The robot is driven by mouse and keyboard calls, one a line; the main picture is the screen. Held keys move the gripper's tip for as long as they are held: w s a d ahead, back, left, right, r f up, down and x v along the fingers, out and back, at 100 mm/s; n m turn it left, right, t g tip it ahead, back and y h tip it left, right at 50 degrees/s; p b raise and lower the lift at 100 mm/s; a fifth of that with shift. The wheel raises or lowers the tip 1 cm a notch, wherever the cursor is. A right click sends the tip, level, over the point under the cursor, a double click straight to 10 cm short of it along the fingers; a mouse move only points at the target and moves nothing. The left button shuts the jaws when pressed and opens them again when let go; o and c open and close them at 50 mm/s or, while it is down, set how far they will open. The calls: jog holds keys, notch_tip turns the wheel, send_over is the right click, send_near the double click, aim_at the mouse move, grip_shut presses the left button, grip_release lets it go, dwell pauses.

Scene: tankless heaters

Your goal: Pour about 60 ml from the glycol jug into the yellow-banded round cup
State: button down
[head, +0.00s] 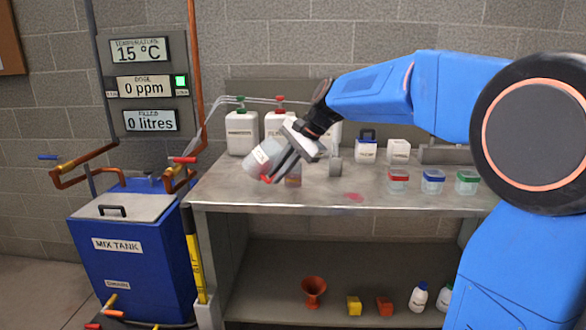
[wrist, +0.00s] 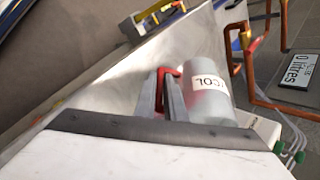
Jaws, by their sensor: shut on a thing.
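The glycol jug (head: 260,156) is a greyish see-through container with a white label, tilted above the left part of the steel bench. My gripper (head: 277,174) is shut on its red handle. In the wrist view the jug (wrist: 208,88) shows part of its label, "COL", and the red handle lies between the fingers (wrist: 170,92). A small reddish-brown cup with a pale label (head: 293,178) stands on the bench close beside the fingers, partly hidden by them. I cannot tell whether its band is yellow. I see no stream of liquid, and the jug's mouth is not clear.
White jugs with green (head: 241,130) and red caps stand behind my gripper. Red- (head: 398,181), blue- (head: 433,182) and green-banded (head: 467,182) cups stand at the right. A flat red spot (head: 354,197) marks the bench. The blue mix tank (head: 135,255) stands left.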

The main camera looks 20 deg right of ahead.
jog(key=shift+r+h, duration=0.15)
jog(key=shift+h, duration=0.25)
dwell(0.7)
jog(key=shift+f+h, duration=0.45)
jog(key=shift+h, duration=0.25)
jog(key=shift+w+a+r+n+g+h+b, duration=0.15)
jog(key=shift+a+r+h+b, duration=0.15)
jog(key=shift+a+h, duration=0.35)
jog(key=shift+s+a+r+n+g+h+b, duration=0.15)
jog(key=shift+a+h+b, duration=0.2)
jog(key=shift+h, duration=0.6)
jog(key=shift+w+a+r+h, duration=0.1)
jog(key=shift+a+h, duration=0.35)
jog(key=shift+h, duration=0.55)
jog(key=shift+w+a+r+h, duration=0.1)
jog(key=shift+a+h, duration=0.35)
jog(key=shift+h, duration=0.55)
